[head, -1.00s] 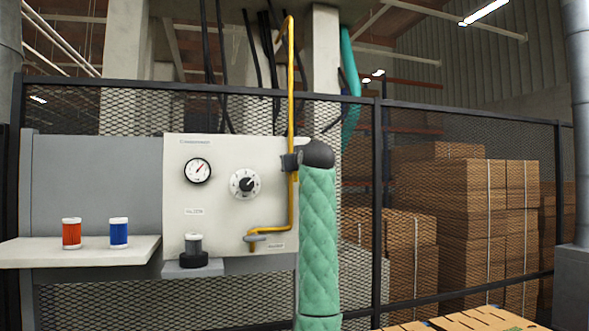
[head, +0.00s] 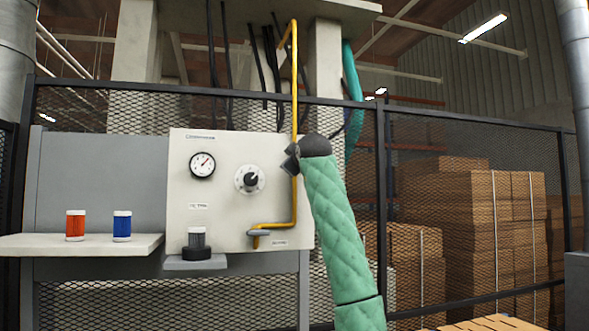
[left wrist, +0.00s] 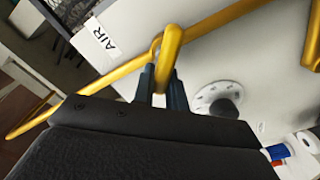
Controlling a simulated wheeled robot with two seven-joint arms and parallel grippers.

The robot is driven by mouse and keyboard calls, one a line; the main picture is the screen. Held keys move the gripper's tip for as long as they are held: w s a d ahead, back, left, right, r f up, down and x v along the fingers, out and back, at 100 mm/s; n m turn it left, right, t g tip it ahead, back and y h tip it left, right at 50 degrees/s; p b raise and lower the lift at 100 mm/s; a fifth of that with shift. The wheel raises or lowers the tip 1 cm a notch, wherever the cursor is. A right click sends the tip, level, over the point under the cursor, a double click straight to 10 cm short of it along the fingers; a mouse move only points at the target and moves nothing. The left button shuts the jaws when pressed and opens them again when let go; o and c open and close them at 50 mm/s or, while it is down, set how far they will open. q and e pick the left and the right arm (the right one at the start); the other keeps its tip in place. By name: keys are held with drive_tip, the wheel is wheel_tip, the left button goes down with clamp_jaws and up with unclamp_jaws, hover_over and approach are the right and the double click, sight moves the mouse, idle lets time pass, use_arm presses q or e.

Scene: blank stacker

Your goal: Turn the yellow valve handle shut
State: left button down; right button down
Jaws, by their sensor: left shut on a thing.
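The yellow valve handle (left wrist: 171,45) sits on the yellow pipe (left wrist: 225,20) beside an "AIR" label in the left wrist view. My left gripper (left wrist: 163,75) is shut on the handle, with its dark fingers on either side of it. In the head view my left gripper (head: 291,158) is at the right edge of the white panel (head: 225,215), on the upright yellow pipe (head: 294,80). There the gripper hides the handle. My right gripper is in neither view.
The panel carries a gauge (head: 202,165) and a dial (head: 249,179). A dark-based cylinder (head: 197,245) stands on a small ledge below. Red (head: 75,226) and blue (head: 122,226) canisters stand on a shelf at left. A mesh fence (head: 470,150) stands behind, with stacked boxes beyond.

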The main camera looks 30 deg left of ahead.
use_arm(q)
drive_tip(key=shift+s+f+n+b, duration=0.15)
drive_tip(key=shift+f+n+b, duration=0.15)
drive_tip(key=shift+n, duration=0.7)
drive_tip(key=shift+a+f+n+b, duration=0.1)
drive_tip(key=shift+n+b, duration=0.25)
drive_tip(key=shift+n, duration=0.55)
drive_tip(key=shift+s+f+n, duration=0.1)
drive_tip(key=shift+f+n, duration=0.15)
drive_tip(key=shift+n, duration=0.95)
drive_tip(key=shift+a+f+n, duration=0.1)
drive_tip(key=shift+f+n, duration=0.15)
drive_tip(key=shift+n, duration=0.85)
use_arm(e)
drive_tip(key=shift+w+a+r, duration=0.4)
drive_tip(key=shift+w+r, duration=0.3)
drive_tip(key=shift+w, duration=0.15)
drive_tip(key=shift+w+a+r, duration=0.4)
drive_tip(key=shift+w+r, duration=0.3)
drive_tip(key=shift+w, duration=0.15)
use_arm(q)
drive_tip(key=shift+f, duration=0.1)
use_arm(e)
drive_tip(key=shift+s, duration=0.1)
use_arm(q)
drive_tip(key=c, duration=1.5)
unclamp_jaws()
drive_tip(key=shift+o, duration=0.3)
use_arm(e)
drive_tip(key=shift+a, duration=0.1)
